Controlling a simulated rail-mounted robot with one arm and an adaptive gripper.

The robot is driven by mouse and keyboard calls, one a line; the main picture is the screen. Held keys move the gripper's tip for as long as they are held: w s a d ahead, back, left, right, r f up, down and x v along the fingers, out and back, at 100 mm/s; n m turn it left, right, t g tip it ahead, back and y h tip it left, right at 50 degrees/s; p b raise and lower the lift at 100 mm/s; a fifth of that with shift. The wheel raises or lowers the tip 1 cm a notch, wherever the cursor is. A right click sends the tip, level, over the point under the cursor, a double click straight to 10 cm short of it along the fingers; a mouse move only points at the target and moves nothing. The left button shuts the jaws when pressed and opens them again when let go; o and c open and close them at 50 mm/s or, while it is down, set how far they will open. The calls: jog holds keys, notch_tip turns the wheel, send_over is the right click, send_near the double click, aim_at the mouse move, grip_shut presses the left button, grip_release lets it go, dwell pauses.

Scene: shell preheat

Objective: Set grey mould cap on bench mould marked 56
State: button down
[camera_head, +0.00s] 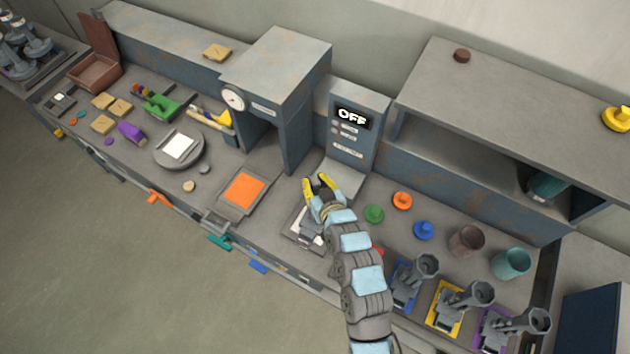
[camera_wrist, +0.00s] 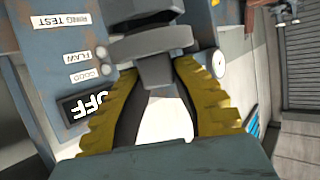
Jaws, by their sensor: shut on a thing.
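My gripper (camera_head: 321,183) is above the bench in front of the machine with the OFF display. In the wrist view, its yellow fingers (camera_wrist: 155,75) are shut on a grey mould cap (camera_wrist: 150,43), gripping its narrow stem with the wide disc beyond the fingertips. In the head view I cannot make out the cap at the fingers. Several grey bench moulds stand at the lower right, among them one on a blue base (camera_head: 408,285), one on a yellow base (camera_head: 465,303) and one on a purple base (camera_head: 513,325). I cannot read a 56 on any.
Green (camera_head: 373,213), orange (camera_head: 402,200) and blue (camera_head: 423,230) knobbed pieces lie right of my gripper. The OFF machine (camera_head: 352,125) and a raised shelf (camera_head: 520,110) bound the back.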

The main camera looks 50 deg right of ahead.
aim_at(317, 187)
jog(key=shift+f+b, duration=0.4)
jog(key=shift+f, duration=0.2)
dwell(0.3)
jog(key=c, duration=1.3)
grip_release()
jog(key=shift+o, duration=0.2)
jog(key=shift+p+v, duration=1)
jog(key=shift+v, duration=2.35)
jog(key=p+v, duration=0.2)
jog(key=v, duration=0.2)
jog(key=shift+s+r, duration=0.1)
jog(key=shift+r, duration=0.1)
